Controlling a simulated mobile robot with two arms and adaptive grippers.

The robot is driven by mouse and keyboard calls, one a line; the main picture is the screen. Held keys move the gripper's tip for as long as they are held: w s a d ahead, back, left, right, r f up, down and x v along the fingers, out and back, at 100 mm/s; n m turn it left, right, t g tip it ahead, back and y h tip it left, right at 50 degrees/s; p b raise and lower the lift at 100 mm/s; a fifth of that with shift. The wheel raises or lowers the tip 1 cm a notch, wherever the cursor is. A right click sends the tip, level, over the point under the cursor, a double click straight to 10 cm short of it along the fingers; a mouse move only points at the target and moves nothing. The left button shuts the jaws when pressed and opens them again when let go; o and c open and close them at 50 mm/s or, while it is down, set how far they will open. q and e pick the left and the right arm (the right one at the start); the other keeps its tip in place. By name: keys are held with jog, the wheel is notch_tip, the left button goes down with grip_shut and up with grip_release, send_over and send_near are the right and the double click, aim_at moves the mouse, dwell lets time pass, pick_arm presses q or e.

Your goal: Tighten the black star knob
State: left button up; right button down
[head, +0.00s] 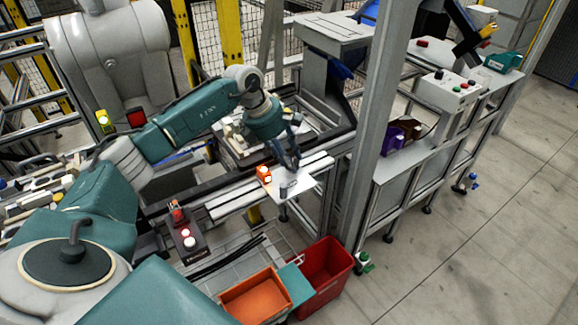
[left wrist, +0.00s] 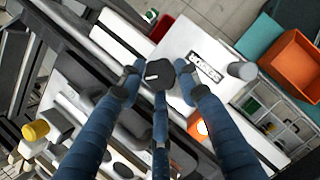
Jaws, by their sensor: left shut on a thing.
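The black star knob (left wrist: 159,72) shows in the middle of the left wrist view, with a small white mark on its top. The blue fingers of my left gripper (left wrist: 158,82) reach around it, their dark tips at its sides, and the gripper is shut on it. In the head view my left gripper (head: 291,163) points down at the rail by a white plate (head: 309,183). There the knob is hidden by the fingers or too small to make out. My right gripper is in neither view.
A grey cylinder (head: 288,189) stands on the white plate, and a lit orange lamp (head: 264,174) is just left of it. Below are a red bin (head: 327,268) and an orange bin (head: 255,299). A grey post (head: 376,120) rises right of the gripper. Open floor lies farther right.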

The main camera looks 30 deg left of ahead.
pick_arm(q)
jog(key=m, duration=0.1)
jog(key=m+g+b, duration=0.1)
jog(key=m, duration=0.1)
jog(key=m+h+b, duration=0.1)
jog(key=shift+w+m, duration=0.25)
jog(key=shift+m, duration=0.05)
jog(key=shift+m+g+b, duration=1.1)
jog(key=shift+m, duration=1.2)
jog(key=o, duration=1.1)
jog(key=shift+s, duration=0.1)
jog(key=shift+d+r, duration=0.1)
jog(key=v, duration=1.2)
